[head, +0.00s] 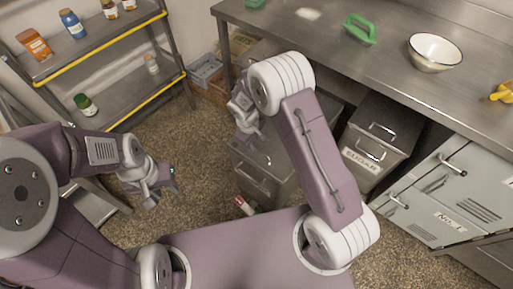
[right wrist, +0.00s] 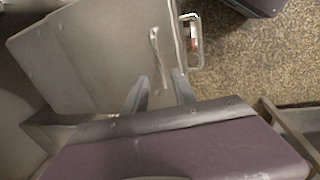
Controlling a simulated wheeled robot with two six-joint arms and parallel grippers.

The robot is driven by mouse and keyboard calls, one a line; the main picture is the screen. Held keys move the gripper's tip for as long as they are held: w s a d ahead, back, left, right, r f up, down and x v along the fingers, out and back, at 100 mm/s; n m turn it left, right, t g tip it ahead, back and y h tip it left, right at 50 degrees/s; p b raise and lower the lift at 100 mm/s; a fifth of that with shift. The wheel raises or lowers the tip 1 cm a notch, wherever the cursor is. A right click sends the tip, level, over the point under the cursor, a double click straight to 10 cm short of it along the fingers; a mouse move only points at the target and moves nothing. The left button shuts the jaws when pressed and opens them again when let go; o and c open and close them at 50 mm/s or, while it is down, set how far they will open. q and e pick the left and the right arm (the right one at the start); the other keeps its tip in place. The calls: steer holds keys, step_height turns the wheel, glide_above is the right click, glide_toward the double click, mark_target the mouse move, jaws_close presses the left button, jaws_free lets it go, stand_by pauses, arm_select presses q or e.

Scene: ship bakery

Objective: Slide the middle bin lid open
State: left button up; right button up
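A grey metal bin (head: 262,168) stands out from under the counter, near the centre of the head view. Its flat lid shows in the right wrist view (right wrist: 100,55), with a thin bar handle (right wrist: 157,58) on top. A loop handle (right wrist: 192,40) is on its front. My right gripper (head: 248,130) is above this lid. In the right wrist view its two fingers are apart (right wrist: 160,88), with the lid handle ahead between them and nothing gripped. Whether they touch the lid is unclear. My left gripper (head: 163,195) is open and empty over the floor, left of the bin.
A labelled grey bin (head: 378,140) stands to the right; my right arm hides the space between. The steel counter (head: 320,35) holds a green scraper-like item (head: 359,29) and a white bowl (head: 435,51). Cabinets (head: 440,200) are at right, a shelf rack (head: 110,60) at left. A red-and-white object (head: 244,205) is near the bin.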

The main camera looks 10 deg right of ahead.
mark_target(256, 149)
steer(key=f, duration=0.4)
steer(key=shift+w+d+f+b, duration=0.15)
steer(key=shift+w+f+b, duration=0.05)
steer(key=shift+w+b, duration=0.15)
steer(key=shift+d+f, duration=0.1)
steer(key=shift+f, duration=0.1)
steer(key=shift+c, duration=0.3)
jaws_close()
stand_by(0.6)
